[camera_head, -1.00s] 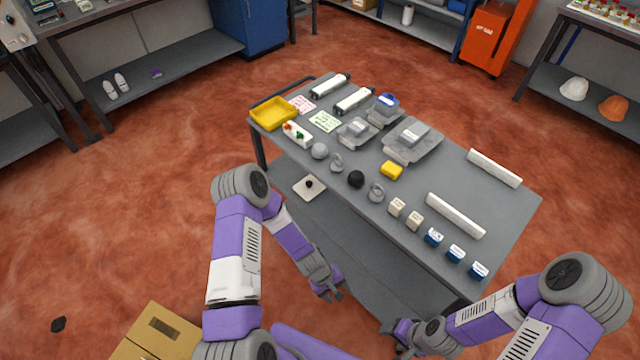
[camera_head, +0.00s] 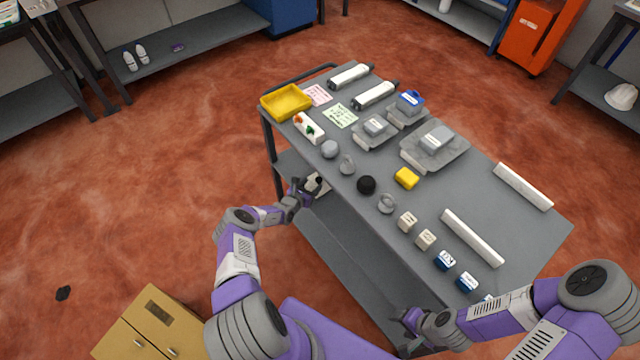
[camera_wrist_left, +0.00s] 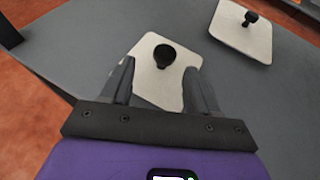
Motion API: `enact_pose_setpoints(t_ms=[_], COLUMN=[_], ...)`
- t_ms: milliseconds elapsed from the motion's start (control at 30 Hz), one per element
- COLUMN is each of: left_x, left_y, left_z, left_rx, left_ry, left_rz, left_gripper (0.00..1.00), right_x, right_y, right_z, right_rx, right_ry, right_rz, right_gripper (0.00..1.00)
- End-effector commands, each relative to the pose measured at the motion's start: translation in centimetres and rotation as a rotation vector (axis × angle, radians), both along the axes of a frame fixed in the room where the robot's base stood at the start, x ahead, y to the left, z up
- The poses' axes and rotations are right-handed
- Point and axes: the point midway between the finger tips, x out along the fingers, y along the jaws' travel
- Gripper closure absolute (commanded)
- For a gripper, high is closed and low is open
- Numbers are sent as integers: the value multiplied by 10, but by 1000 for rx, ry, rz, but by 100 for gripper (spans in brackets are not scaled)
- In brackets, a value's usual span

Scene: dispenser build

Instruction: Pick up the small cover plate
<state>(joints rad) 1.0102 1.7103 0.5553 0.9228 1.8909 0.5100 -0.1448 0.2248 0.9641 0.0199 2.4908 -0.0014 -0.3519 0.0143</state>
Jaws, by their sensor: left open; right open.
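Two white square plates with black knobs lie on the cart's lower shelf in the left wrist view. One plate (camera_wrist_left: 150,88) is between and just beyond the open fingers of my left gripper (camera_wrist_left: 160,85), its knob (camera_wrist_left: 164,56) between the fingertips. The other plate (camera_wrist_left: 236,38) lies up and right. I cannot tell which plate is the smaller. In the head view my left gripper (camera_head: 311,184) is over the lower shelf and partly covers a white plate (camera_head: 322,190). My right gripper (camera_head: 408,320) is open and empty by the cart's near side.
The cart's top (camera_head: 500,230) overhangs the lower shelf (camera_head: 335,235) and carries several items along its near edge. A cart leg (camera_head: 268,150) stands left of my left gripper. A yellow tray (camera_head: 287,103) sits at the top's left end. A cardboard-coloured cabinet (camera_head: 150,325) stands at lower left.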

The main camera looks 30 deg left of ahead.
Motion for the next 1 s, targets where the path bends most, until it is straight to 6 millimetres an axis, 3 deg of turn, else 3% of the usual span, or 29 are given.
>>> enact_pose_setpoints(t_ms=[600,967,1000], left_x=[55,59,59], left_y=[-6,-6,-6], left_z=[-20,-18,-18], left_rx=[3,1,1], left_ry=[2,2,2], left_rz=[-7,-5,-5], left_gripper=[40,40,45], right_x=[0,0,0], right_y=[0,0,0], right_z=[-55,-56,-56], right_rx=[0,0,0], right_ry=[0,0,0], right_rz=[0,0,0], right_gripper=[41,41,41])
